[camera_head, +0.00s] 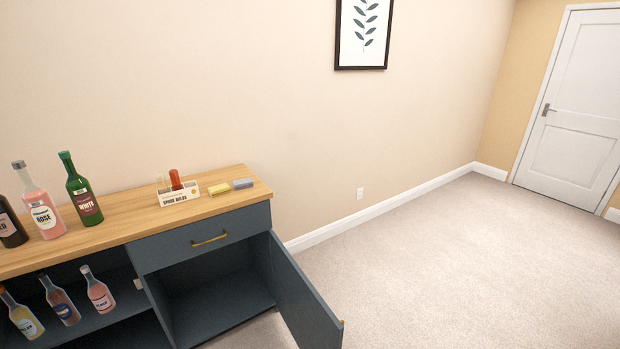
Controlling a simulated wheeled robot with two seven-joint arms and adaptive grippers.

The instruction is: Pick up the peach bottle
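Three small bottles lean in the open shelf of the blue cabinet: a yellowish one (22,317), a bluish-purple one with an orange-pink label (60,301), and a pinkish-peach one (98,290). Their labels are too small to read, so I cannot tell for sure which is the peach bottle; the pinkish-peach one is closest in colour. A larger pink bottle marked ROSE (41,203) stands on the cabinet top. Neither of my grippers is in view.
On the wooden top (140,214) are a green WHITE bottle (81,194), a dark bottle (9,224), a small labelled rack (178,193), and yellow (219,188) and grey (242,183) blocks. The cabinet door (302,300) stands open into the room. Carpet at right is clear.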

